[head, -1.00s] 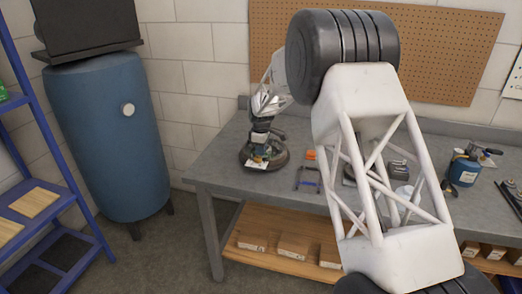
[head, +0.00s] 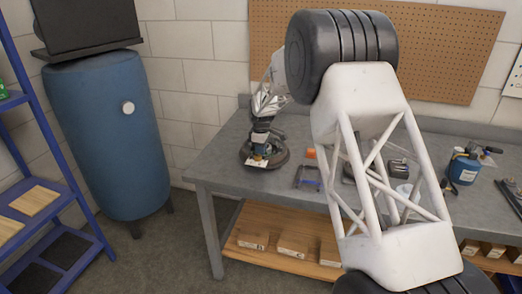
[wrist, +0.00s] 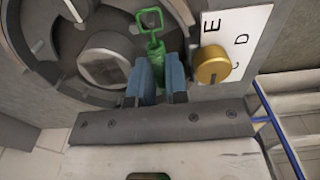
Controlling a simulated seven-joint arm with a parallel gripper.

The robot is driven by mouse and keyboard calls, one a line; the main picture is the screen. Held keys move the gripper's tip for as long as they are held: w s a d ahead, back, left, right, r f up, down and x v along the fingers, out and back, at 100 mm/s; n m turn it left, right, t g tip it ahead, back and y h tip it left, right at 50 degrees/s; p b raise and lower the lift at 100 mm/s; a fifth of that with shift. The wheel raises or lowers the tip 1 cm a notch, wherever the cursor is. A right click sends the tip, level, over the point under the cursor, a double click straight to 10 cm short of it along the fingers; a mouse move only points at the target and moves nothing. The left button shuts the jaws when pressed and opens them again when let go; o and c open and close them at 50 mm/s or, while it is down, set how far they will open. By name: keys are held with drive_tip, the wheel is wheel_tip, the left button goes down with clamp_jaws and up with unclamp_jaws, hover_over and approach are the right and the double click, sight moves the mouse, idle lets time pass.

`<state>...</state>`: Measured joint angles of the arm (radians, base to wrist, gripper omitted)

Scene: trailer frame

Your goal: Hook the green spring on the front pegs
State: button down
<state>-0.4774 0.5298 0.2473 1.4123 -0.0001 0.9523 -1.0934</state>
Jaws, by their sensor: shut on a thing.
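My gripper (wrist: 157,88) has blue fingers that are shut on the green spring (wrist: 152,24) in the wrist view. The spring's open wire loop sticks out beyond the fingertips; its lower part is hidden between them. The spring is over a round dark plate (wrist: 22,62), beside its central hub (wrist: 104,62). I cannot tell which parts are the front pegs, or whether the loop touches one. In the head view my gripper (head: 260,148) is low over the round plate (head: 278,160) on the bench; the spring cannot be made out there.
A gold knob (wrist: 212,66) and a white lettered card (wrist: 250,28) are close right of the fingers. On the grey bench (head: 225,150), an orange-topped item (head: 310,154) lies right of the plate. A blue canister (head: 464,170) stands further right. A blue tank (head: 105,130) stands left.

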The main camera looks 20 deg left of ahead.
drive_tip(key=shift+f, duration=0.5)
idle(1.5)
drive_tip(key=c, duration=1.1)
unclamp_jaws()
drive_tip(key=shift+c, duration=1.4)
drive_tip(key=shift+r, duration=0.1)
drive_tip(key=shift+r, duration=3.4)
